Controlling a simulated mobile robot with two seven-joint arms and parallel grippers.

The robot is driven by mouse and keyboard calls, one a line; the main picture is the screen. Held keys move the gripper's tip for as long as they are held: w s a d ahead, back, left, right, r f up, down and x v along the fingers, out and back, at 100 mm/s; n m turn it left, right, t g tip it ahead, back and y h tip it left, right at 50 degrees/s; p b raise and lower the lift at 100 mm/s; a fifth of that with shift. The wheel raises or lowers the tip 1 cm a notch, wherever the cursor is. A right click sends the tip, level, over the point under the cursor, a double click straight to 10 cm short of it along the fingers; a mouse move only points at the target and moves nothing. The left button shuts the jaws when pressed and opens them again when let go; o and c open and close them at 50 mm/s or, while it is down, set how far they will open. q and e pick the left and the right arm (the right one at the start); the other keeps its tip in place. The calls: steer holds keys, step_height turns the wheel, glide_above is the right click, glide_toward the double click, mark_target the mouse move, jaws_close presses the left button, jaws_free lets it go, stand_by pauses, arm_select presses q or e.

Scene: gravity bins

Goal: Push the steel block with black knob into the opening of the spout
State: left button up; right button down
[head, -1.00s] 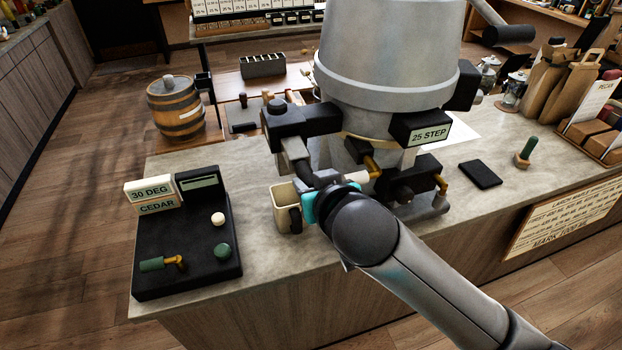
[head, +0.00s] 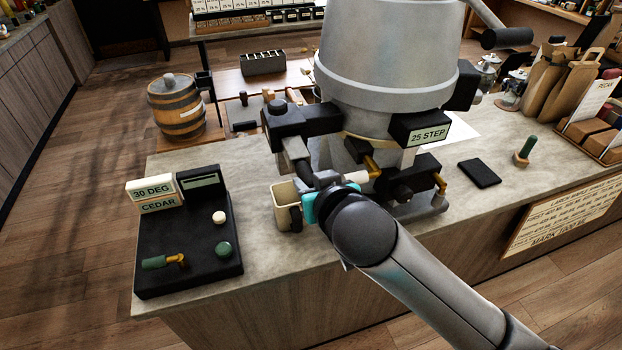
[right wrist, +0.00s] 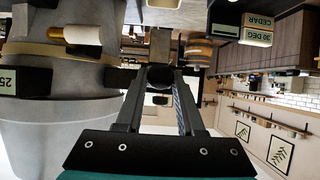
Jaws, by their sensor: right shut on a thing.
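My right gripper (right wrist: 160,82) is shut on a black knob (right wrist: 159,76) in the right wrist view. A plain grey-brown block (right wrist: 159,45), which looks like the steel block, shows just beyond the knob. I cannot tell how far the block is inside the spout's opening. My left gripper is not in view.
A cream cup (head: 286,208) with a dark handle stands below the spout, close to my wrist. The large steel bin (head: 388,55) fills the middle. A black tray (head: 190,265) lies at the left.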

arm_select(q)
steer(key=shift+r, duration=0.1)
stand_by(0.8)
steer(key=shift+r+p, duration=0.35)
steer(key=shift+p, duration=0.1)
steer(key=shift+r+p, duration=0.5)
stand_by(0.8)
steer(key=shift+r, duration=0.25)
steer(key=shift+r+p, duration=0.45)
steer(key=shift+p, duration=0.25)
stand_by(0.9)
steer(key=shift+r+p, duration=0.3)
stand_by(3.2)
